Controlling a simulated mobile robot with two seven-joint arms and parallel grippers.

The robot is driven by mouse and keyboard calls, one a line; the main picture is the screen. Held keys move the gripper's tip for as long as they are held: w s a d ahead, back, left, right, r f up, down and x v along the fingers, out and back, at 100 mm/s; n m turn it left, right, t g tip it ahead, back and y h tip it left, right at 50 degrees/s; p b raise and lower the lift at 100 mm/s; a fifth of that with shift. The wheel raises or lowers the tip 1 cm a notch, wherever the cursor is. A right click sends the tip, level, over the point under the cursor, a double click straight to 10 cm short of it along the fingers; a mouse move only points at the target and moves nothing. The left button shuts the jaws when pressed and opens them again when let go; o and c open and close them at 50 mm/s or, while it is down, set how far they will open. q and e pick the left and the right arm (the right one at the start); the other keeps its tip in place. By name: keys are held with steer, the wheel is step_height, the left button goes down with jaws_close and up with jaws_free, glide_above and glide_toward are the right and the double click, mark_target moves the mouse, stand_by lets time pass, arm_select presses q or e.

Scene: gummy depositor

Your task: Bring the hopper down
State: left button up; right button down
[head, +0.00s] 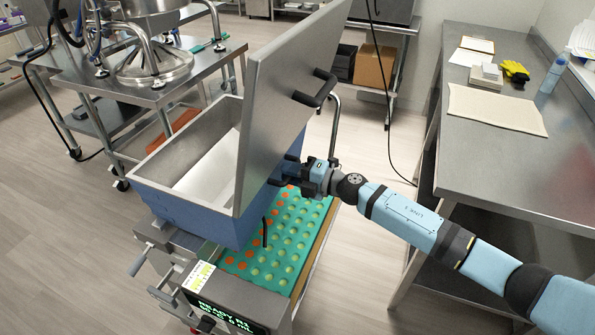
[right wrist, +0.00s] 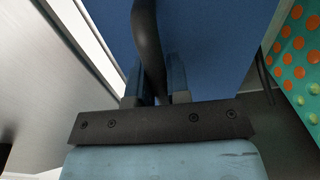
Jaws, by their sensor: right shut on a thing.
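The hopper (head: 178,207) is a blue box with a pale inside, on the depositor at left centre of the head view. Its grey lid (head: 285,85) stands up open, with a black handle (head: 316,88) on its outer face. My right gripper (head: 296,173) is at the hopper's right side, below the lid. In the right wrist view its fingers (right wrist: 155,88) are shut on a black side handle (right wrist: 147,40) in front of the hopper's blue wall (right wrist: 215,45). The hopper is beside and partly over the teal mould (head: 285,240). The gap under it is hidden. My left gripper is out of view.
The mould's round cavities are orange or yellow-green. A lit display (head: 222,315) is at the depositor's front. A steel bench (head: 490,155) stands to the right, close to my right arm. A steel table (head: 180,92) with a machine is behind left.

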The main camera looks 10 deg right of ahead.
steer(key=c, duration=1.1)
jaws_free()
steer(key=shift+w+a+r, duration=0.1)
steer(key=shift+r, duration=0.25)
steer(key=shift+f, duration=0.15)
steer(key=shift+d+f, duration=0.1)
steer(key=shift+d, duration=0.1)
steer(key=b+v, duration=0.1)
steer(key=v, duration=1.2)
steer(key=shift+s, duration=0.3)
